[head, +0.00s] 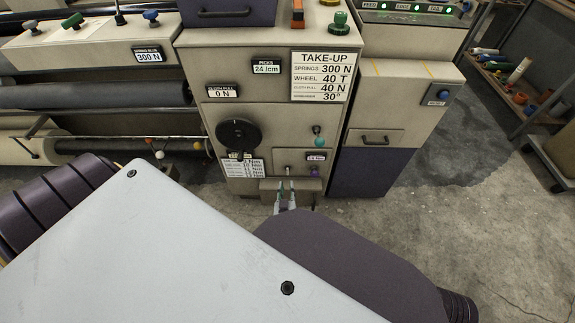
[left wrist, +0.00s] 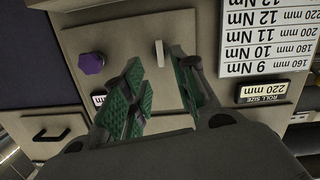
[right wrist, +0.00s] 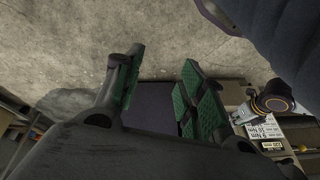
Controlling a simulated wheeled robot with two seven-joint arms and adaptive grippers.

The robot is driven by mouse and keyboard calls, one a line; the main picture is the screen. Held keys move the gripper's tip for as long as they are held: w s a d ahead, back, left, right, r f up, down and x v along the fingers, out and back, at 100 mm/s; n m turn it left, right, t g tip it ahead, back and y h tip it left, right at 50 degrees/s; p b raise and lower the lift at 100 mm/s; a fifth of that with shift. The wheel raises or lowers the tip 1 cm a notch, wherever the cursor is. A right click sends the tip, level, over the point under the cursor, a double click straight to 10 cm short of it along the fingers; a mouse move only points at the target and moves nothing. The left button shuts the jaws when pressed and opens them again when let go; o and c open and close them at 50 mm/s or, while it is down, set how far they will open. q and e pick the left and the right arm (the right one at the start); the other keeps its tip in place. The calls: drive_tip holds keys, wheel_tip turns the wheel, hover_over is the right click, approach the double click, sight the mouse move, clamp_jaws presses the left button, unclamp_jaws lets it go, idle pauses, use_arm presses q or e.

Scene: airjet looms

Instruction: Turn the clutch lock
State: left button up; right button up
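The beige take-up box (head: 227,65) carries a small upright metal lever (head: 288,170) low on its front and a purple knob (head: 314,172) to its right. No readable label tells which is the clutch lock. My left gripper (head: 284,199) is just below the lever in the head view. In the left wrist view the left gripper (left wrist: 158,78) is open and empty, with the pale lever (left wrist: 159,53) beyond and between its fingertips, apparently untouched. The purple knob (left wrist: 90,63) is outside the fingers. My right gripper (right wrist: 162,82) is open and empty over the floor, hidden in the head view.
A black dial (head: 238,135) and a teal-tipped knob (head: 319,141) are on the same box. A cabinet with a dark purple door (head: 370,172) stands to the right. Cloth rolls (head: 95,95) are at left. The concrete floor (head: 480,225) at right is clear.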

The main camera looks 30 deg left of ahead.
sight(288, 171)
use_arm(q)
drive_tip(key=shift+w+a, duration=0.1)
drive_tip(key=shift+w, duration=0.1)
drive_tip(key=shift+b+x, duration=2)
drive_tip(key=shift+x, duration=1.05)
drive_tip(key=shift+w+a+f+b, duration=0.15)
drive_tip(key=shift+w+a+b, duration=0.1)
drive_tip(key=shift+w+b, duration=0.2)
drive_tip(key=shift+w+a, duration=0.1)
drive_tip(key=shift+w, duration=0.05)
drive_tip(key=shift+w+a+p, duration=0.1)
drive_tip(key=shift+p, duration=0.2)
use_arm(e)
wheel_tip(288, 171, down, 6)
drive_tip(key=w+a+t+y, duration=0.1)
drive_tip(key=a, duration=0.1)
drive_tip(key=shift+w+a+r+t+y, duration=0.15)
drive_tip(key=shift+a+t+y, duration=0.15)
drive_tip(key=shift+a, duration=0.1)
drive_tip(key=shift+d, duration=0.1)
